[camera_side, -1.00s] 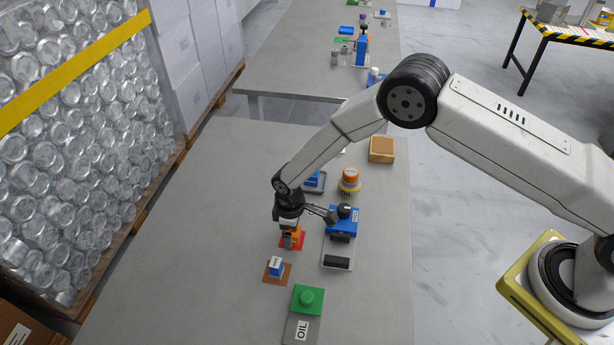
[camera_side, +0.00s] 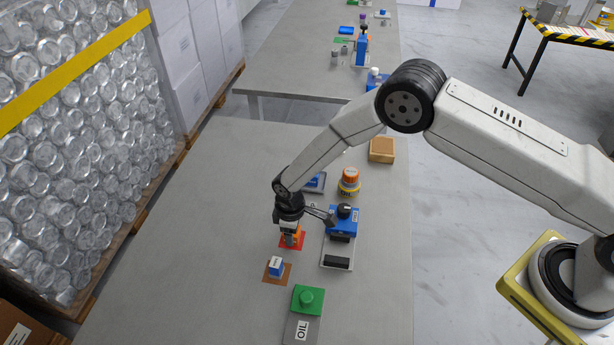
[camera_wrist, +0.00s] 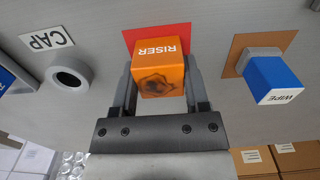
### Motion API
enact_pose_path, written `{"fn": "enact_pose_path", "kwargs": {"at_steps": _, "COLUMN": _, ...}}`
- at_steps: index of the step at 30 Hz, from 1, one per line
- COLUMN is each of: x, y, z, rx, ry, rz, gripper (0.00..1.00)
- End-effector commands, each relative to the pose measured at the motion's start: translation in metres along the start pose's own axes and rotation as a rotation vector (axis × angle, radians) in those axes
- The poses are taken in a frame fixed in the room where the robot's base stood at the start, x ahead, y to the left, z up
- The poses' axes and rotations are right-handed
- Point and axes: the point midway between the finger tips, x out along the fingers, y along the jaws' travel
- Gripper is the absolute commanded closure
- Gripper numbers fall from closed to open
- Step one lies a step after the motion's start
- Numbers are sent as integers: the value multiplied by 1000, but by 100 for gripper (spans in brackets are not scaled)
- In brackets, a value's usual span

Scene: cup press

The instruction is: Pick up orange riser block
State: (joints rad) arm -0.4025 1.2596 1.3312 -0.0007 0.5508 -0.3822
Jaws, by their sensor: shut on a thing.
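The orange riser block (camera_wrist: 160,72), lettered RISER, sits between my gripper's fingers (camera_wrist: 162,88) in the wrist view. Both fingers press on its sides, and a dark smudge or shadow shows on its near face. A red square mat (camera_wrist: 130,38) lies beneath or behind the block. In the side view my gripper (camera_side: 289,232) points down at the red mat (camera_side: 301,242), and only a little of the orange block (camera_side: 285,238) shows. I cannot tell whether the block is touching the mat.
A blue-and-white WIPE block (camera_wrist: 274,82) stands on a brown mat (camera_wrist: 242,46) beside the riser. A grey ring (camera_wrist: 69,73) lies by the CAP label (camera_wrist: 47,40). A blue press device (camera_side: 343,224) stands close right of my gripper. A green block (camera_side: 308,299) is nearer the camera.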

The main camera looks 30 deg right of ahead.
Motion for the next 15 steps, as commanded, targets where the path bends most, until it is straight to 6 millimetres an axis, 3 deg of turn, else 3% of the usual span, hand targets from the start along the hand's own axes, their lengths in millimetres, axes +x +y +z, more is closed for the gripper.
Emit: {"fn": "enact_pose_path", "kwargs": {"at_steps": 15, "x": -8, "y": 0, "z": -1, "rx": 0, "ry": 2, "rz": 1, "gripper": 100}}
